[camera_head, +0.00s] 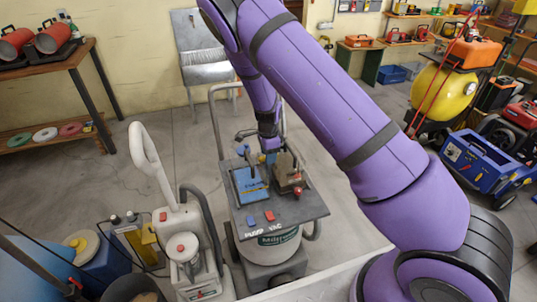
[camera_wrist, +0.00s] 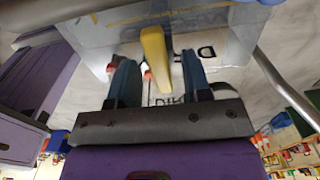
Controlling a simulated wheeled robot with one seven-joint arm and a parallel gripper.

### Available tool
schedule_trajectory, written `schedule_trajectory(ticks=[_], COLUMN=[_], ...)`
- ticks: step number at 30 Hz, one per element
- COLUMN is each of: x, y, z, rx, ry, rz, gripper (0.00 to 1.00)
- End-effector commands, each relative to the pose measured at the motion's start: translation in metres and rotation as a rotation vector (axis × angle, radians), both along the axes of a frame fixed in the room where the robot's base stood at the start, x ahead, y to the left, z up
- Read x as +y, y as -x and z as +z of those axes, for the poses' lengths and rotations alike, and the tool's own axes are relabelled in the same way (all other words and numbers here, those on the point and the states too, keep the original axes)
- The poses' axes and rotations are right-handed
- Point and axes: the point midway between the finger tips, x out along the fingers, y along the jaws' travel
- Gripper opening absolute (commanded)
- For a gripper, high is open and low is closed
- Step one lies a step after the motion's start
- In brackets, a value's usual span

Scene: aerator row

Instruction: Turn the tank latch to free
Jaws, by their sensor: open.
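A yellow lever (camera_wrist: 157,58), apparently the tank latch, stands between the two blue fingers of my gripper (camera_wrist: 159,72) in the wrist view. The fingers are open, with a visible gap on each side of the lever. Behind it is a pale plate (camera_wrist: 215,48) with dark lettering, partly hidden by the fingers and lever. In the head view my gripper (camera_head: 268,146) points down over the dark top tray (camera_head: 290,215) of a vacuum-like machine. The lever cannot be made out clearly there.
The tray also carries a blue unit (camera_head: 247,181), a brown block with a red knob (camera_head: 290,178) and small red and blue pieces at its front. A pale upright machine (camera_head: 181,240) stands close on the left. A yellow tank cart (camera_head: 443,90) stands at the right. Open floor lies behind.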

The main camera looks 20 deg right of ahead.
Motion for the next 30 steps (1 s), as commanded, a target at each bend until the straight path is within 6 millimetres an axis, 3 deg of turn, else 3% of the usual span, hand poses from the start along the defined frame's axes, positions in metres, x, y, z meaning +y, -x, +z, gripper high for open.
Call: schedule_trajectory(ticks=[8,14,30], x=[0.0001,0.0001,-0.0002], y=[0.0000,0.0001,-0.0001], z=[-0.0015,-0.0014,-0.0013], rx=[0.000,0.000,0.000], ry=[0.000,0.000,-0.002], rz=[0.000,0.000,0.124], gripper=[0.45,0.01,0.00])
